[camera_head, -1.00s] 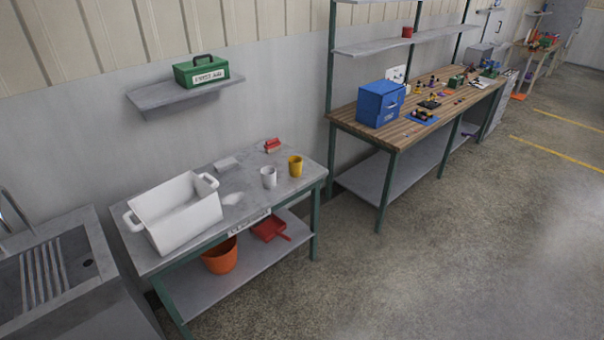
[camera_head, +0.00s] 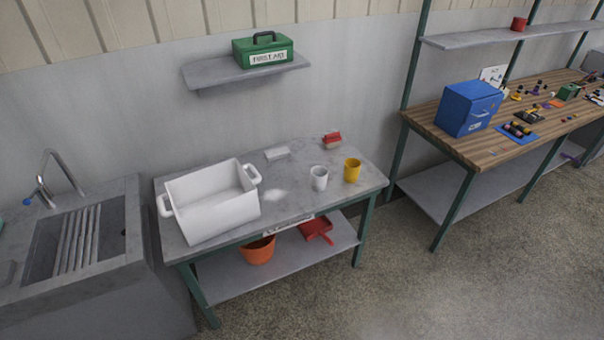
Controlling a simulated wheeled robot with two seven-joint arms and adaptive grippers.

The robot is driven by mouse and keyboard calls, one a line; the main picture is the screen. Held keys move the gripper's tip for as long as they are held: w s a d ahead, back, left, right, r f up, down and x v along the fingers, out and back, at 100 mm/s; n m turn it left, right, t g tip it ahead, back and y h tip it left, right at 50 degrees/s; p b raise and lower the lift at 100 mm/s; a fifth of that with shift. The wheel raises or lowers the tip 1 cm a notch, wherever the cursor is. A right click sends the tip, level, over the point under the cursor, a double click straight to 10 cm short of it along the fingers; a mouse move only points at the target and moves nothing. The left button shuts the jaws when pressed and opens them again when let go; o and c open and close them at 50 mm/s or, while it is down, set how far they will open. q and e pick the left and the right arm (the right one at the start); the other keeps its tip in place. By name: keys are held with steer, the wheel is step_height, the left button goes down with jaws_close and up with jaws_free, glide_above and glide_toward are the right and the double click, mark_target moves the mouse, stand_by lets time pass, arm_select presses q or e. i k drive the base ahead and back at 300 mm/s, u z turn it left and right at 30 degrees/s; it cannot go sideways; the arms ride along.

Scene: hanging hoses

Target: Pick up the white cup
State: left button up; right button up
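The white cup (camera_head: 319,178) stands upright on the grey-topped table (camera_head: 300,206), right of the white tub and just left of the yellow cup (camera_head: 352,170). The two cups stand close together with a small gap. Neither of my grippers is in view. The white cup is fully visible, with nothing in front of it.
A white two-handled tub (camera_head: 212,203) takes up the table's left side. A red-topped brush (camera_head: 332,140) and a pale block (camera_head: 277,154) lie behind the cups. A sink (camera_head: 85,240) is on the left, a wooden workbench (camera_head: 440,122) on the right. The floor in front is clear.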

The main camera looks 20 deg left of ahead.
mark_target(319, 174)
steer(key=u, duration=0.6)
steer(key=i, duration=0.6)
steer(key=u, duration=0.75)
